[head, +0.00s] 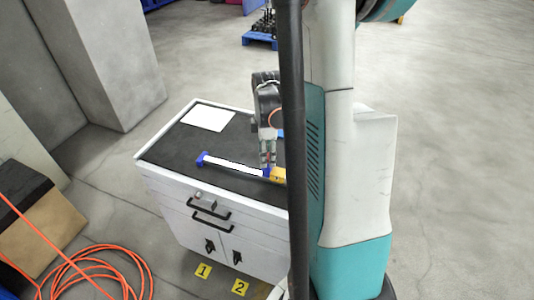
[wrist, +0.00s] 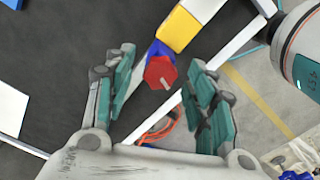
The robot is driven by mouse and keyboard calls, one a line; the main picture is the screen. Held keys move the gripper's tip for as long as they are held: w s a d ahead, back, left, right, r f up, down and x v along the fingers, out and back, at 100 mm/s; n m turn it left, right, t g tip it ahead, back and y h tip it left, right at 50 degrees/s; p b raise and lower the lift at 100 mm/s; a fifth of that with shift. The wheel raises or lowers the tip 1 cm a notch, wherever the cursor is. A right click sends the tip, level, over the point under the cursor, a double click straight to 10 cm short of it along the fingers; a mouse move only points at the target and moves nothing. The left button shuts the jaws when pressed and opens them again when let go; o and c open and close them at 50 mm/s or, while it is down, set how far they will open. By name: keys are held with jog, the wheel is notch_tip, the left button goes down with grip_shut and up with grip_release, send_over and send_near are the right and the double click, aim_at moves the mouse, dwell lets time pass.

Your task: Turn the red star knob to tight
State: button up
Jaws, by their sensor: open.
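The red star knob (wrist: 160,73) shows in the wrist view between the two fingers, a little beyond their tips, with a pale mark on its face. A blue part (wrist: 158,49) and a yellow block (wrist: 178,29) sit behind it. My gripper (wrist: 157,85) is open and nothing is held; I cannot tell whether a finger touches the knob. In the head view my gripper (head: 268,162) points down at the yellow block (head: 277,174) at the end of a white bar (head: 233,166) on the cabinet top. The knob is mostly hidden there by the fingers.
The white cabinet (head: 225,228) has a dark top with a raised pale rim close to the knob. A white sheet (head: 208,117) lies at the back left of the top. An orange hose (head: 85,272) is coiled on the floor at the left.

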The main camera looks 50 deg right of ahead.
jog(key=c, duration=1.1)
jog(key=shift+m+b, duration=0.35)
jog(key=shift+m, duration=0.65)
jog(key=o, duration=1.1)
notch_tip(320, 180, up, 12)
